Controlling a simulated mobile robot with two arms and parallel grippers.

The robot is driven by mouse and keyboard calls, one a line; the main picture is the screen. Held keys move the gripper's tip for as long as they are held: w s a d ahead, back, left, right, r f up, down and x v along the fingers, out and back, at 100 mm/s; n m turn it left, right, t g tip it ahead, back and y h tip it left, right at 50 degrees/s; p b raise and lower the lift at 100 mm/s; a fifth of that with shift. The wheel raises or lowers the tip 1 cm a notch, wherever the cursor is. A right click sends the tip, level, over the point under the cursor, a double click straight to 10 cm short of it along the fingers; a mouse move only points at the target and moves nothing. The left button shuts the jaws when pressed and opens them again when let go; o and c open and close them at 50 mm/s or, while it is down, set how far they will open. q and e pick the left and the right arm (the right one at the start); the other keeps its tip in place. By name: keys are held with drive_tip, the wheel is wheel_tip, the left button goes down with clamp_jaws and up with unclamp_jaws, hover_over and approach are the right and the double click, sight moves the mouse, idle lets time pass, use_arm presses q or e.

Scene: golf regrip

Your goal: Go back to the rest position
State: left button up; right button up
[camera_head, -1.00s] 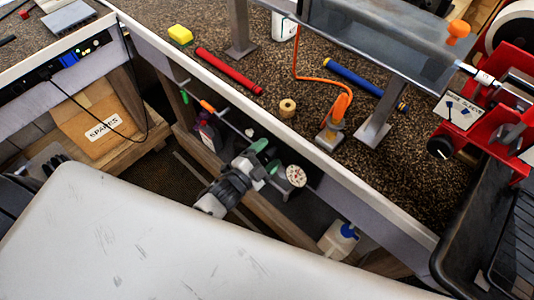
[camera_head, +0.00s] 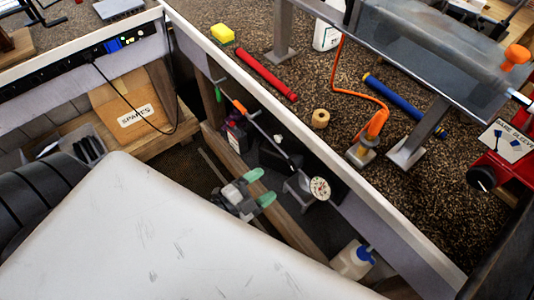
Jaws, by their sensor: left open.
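My left gripper (camera_head: 260,187) shows near the middle of the view, with two green fingertips spread apart and nothing between them. It is below the front edge of the workbench (camera_head: 330,165), just past the edge of the pale panel of my own body. That panel hides most of the arm behind it. My right gripper does not show.
On the bench lie a red grip (camera_head: 266,75), a blue grip (camera_head: 404,103), a yellow sponge (camera_head: 222,33), a tape roll (camera_head: 320,118) and an orange-hosed tool (camera_head: 375,125). A shelf below holds a round gauge (camera_head: 319,188) and a bottle (camera_head: 352,260). A cardboard box (camera_head: 138,108) stands left.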

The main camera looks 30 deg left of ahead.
use_arm(q)
drive_tip(key=shift+f, duration=0.1)
idle(0.3)
drive_tip(key=s+a+f+n+g+y, duration=0.2)
drive_tip(key=s+f+n+g, duration=0.1)
drive_tip(key=f, duration=0.7)
drive_tip(key=s+a+f+n+g+y, duration=0.2)
drive_tip(key=s+f+n+g+y, duration=0.15)
drive_tip(key=f, duration=0.75)
drive_tip(key=s+f+n+g, duration=0.2)
drive_tip(key=s+f+g, duration=0.2)
drive_tip(key=s+f, duration=0.3)
drive_tip(key=s+f+n+g+y, duration=0.1)
drive_tip(key=s+f+n+g, duration=0.2)
drive_tip(key=s, duration=1.2)
wheel_tip(320, 180, down, 5)
drive_tip(key=shift+f+g, duration=0.1)
drive_tip(key=shift+g, duration=1.15)
drive_tip(key=shift+a+n, duration=0.1)
drive_tip(key=shift+n, duration=0.15)
